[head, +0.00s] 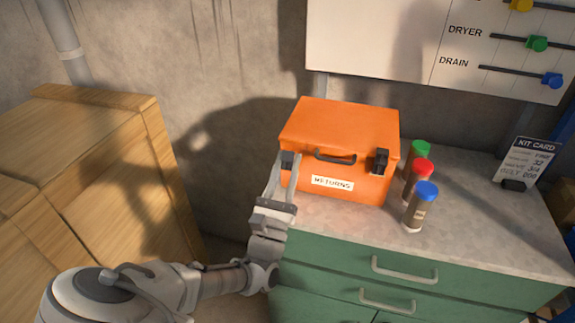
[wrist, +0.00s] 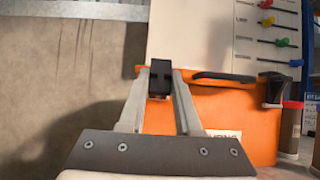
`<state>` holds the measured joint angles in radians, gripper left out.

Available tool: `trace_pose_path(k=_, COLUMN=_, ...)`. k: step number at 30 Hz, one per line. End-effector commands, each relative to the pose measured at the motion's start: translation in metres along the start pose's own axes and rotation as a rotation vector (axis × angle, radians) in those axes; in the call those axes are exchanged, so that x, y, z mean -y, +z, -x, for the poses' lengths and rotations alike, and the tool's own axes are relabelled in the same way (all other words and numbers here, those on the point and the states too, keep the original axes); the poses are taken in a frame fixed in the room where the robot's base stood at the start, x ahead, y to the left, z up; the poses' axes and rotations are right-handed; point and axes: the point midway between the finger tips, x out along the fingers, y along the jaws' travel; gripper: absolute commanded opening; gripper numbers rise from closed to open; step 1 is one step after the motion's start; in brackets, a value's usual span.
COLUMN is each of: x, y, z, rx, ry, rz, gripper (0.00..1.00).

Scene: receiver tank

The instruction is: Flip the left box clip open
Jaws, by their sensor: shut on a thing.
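An orange box (head: 345,135) with a RETURNS label stands on the grey top of a green cabinet. Its left clip (head: 287,160) is a small black piece at the front left of the box. My gripper (head: 284,172) reaches up to this clip from the front. In the wrist view the left clip (wrist: 158,84) sits between the two fingertips, and my gripper (wrist: 160,76) is shut on it. The right clip (head: 379,162) is black and at the front right; it also shows in the wrist view (wrist: 273,90). A black handle (head: 335,158) is between the clips.
Bottles with green (head: 420,149), red (head: 423,168) and blue (head: 426,190) caps stand right of the box. A kit card (head: 527,162) stands farther right. Wooden crates (head: 90,160) are at the left. A wall panel (head: 400,45) with sliders hangs behind.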

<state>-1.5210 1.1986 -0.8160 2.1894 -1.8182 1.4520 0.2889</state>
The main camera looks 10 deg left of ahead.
Motion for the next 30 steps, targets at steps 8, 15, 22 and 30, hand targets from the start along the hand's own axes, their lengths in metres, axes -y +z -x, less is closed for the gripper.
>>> trace_pose_path(k=8, x=0.0003, y=-0.0017, z=0.0029, rx=0.082, ry=0.000, rz=0.001, gripper=0.00)
trace_pose_path(k=15, x=0.0004, y=-0.0017, z=0.0030, rx=0.080, ry=0.000, rz=0.001, gripper=0.38)
trace_pose_path(k=22, x=0.0002, y=-0.0019, z=0.0031, rx=0.079, ry=0.000, rz=0.000, gripper=0.62)
trace_pose_path(k=30, x=-0.0001, y=-0.0026, z=0.0071, rx=0.078, ry=0.001, rz=0.000, gripper=0.62)
